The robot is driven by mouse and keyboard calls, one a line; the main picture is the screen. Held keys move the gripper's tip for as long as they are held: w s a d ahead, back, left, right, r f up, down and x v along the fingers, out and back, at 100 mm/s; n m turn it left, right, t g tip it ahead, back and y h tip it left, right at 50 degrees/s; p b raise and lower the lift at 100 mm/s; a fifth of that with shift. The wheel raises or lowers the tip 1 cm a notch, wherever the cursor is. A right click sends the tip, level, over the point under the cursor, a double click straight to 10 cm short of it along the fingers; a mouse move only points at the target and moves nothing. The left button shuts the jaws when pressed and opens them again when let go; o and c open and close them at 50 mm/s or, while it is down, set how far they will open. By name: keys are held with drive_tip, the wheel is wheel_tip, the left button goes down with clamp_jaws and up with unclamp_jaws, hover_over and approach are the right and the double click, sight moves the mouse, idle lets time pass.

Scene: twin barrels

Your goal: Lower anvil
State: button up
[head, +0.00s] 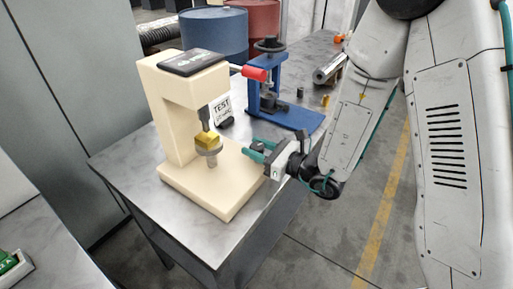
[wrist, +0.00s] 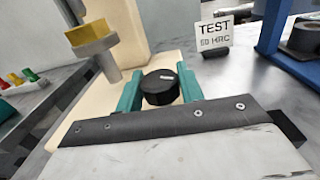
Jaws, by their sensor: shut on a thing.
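The cream hardness tester (head: 170,110) stands on the grey table. Its round grey anvil (head: 208,151) sits on a short post above the base, with a brass-yellow block (head: 206,140) on top. The dark indenter (head: 204,114) hangs just above the block; I cannot tell whether they touch. The wrist view shows the anvil (wrist: 97,47) and block (wrist: 90,34) at upper left. My gripper (head: 257,151) has teal fingers at the tester's right side. In the wrist view the fingers are shut on a black knob (wrist: 160,88) with a white mark. The knob is not clear in the head view.
A blue press (head: 268,88) with a red handle (head: 255,73) stands behind my gripper. A small TEST sign (wrist: 215,35) stands behind the tester. Blue (head: 213,32) and red (head: 258,18) barrels are at the back. Open floor (head: 325,250) lies right of the table.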

drive_tip(key=shift+m+t+h, duration=1.1)
drive_tip(key=shift+t+h, duration=0.1)
drive_tip(key=shift+t, duration=0.1)
drive_tip(key=o, duration=1)
